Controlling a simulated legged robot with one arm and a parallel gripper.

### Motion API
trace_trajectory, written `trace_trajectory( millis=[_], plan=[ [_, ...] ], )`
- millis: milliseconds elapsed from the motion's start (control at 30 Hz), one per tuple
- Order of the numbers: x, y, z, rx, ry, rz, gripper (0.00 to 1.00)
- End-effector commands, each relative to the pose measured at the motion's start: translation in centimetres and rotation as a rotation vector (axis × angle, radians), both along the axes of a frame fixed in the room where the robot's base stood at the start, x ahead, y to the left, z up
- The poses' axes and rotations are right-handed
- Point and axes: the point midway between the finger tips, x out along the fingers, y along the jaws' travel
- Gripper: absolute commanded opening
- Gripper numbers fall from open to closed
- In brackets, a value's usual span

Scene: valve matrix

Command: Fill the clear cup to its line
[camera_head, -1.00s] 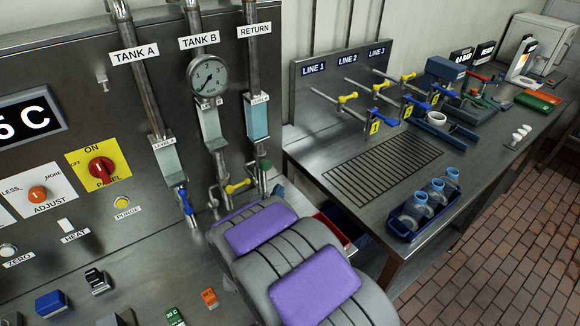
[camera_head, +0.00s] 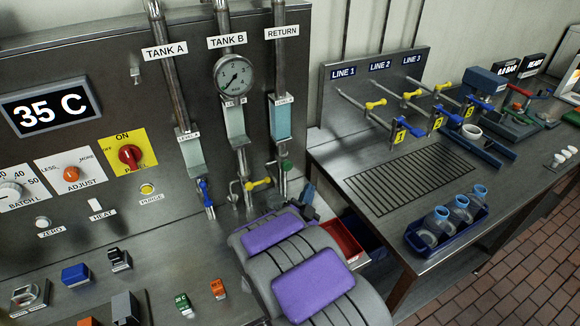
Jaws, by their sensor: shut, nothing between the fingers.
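Three clear cups with blue rims (camera_head: 438,221) stand in a dark blue tray (camera_head: 447,244) on the steel bench at the right. Fill lines on them are too small to see. Behind them a panel marked LINE 1, LINE 2 and LINE 3 (camera_head: 376,68) carries three pipes with yellow handles (camera_head: 376,104) and blue valves (camera_head: 416,131) bearing yellow tags. A slotted drain grate (camera_head: 398,181) lies in front of the pipes. No cup stands on the grate. My gripper is not in view; a grey part with purple pads, probably mine, covers the lower middle.
The left control panel shows a 35 C display (camera_head: 50,107), a red ON knob (camera_head: 130,156), a gauge (camera_head: 234,75) and TANK A, TANK B and RETURN pipes. A white ring-shaped vessel (camera_head: 471,131) sits in a blue holder. A red bin (camera_head: 343,240) is below the bench.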

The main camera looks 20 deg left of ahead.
Motion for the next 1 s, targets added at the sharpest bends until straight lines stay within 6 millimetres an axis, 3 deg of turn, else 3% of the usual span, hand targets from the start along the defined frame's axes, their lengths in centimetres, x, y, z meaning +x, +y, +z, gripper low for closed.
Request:
trace_trajectory(
  millis=[200,400,1000],
  plan=[
    [1.9,3.3,-0.1,-0.007,-0.001,0.004,0.0],
    [3.4,5.0,-0.1,-0.003,-0.001,0.003,0.0],
    [4.4,6.2,-0.3,-0.008,0.0,0.003,0.0]
  ],
)
